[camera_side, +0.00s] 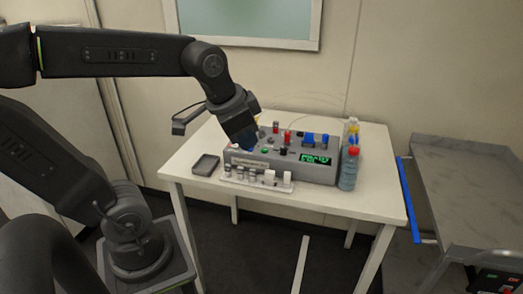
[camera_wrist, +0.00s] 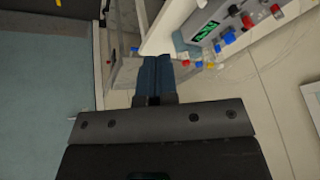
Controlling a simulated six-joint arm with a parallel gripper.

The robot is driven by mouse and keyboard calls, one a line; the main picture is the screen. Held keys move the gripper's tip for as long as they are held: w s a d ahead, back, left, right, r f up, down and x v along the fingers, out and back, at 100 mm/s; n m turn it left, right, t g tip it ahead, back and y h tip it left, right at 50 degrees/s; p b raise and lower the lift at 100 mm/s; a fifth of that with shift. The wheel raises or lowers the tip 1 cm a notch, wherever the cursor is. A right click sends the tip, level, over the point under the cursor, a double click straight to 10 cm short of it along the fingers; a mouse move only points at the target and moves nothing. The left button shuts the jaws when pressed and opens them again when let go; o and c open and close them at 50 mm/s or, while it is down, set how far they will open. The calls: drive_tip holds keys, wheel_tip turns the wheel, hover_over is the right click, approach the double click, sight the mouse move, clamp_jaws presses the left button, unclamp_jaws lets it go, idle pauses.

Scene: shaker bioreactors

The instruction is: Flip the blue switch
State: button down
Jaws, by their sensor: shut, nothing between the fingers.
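A grey control box (camera_side: 322,174) with a green-lit display stands on the white table. Two blue parts show on its right half, one larger (camera_side: 308,140) and one smaller (camera_side: 325,138); I cannot tell which is the switch or how it is set. A blue part (camera_wrist: 228,38) also shows on the box in the wrist view, at upper right. My gripper (camera_side: 249,147) points down at the left end of the box, left of the blue parts; whether it touches the box is unclear. Its dark blue fingers (camera_wrist: 154,62) are together and empty in the wrist view.
A rack with several small white-capped vials (camera_side: 270,178) sits before the box. A grey tray (camera_side: 205,165) lies left of it. Bottles (camera_side: 348,170) stand at its right end. The table's front strip is clear.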

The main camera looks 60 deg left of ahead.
drive_tip(key=w+a+f+m+g, duration=0.1)
drive_tip(key=w+a, duration=0.3)
drive_tip(key=a, duration=0.4)
drive_tip(key=w+a+f+m+g, duration=0.1)
drive_tip(key=w+a+f+m, duration=0.1)
drive_tip(key=a, duration=0.7)
drive_tip(key=w+a+f+m+g, duration=0.1)
drive_tip(key=w+a+m, duration=0.3)
drive_tip(key=w+a, duration=0.3)
drive_tip(key=shift+a+f+g, duration=0.25)
drive_tip(key=shift+a+g, duration=0.15)
drive_tip(key=shift+a, duration=0.55)
drive_tip(key=shift+w, duration=0.1)
drive_tip(key=f, duration=0.9)
drive_tip(key=w+a+f, duration=0.1)
drive_tip(key=f, duration=0.4)
drive_tip(key=shift+w, duration=0.1)
drive_tip(key=shift+a+f, duration=0.1)
drive_tip(key=shift+f, duration=0.1)
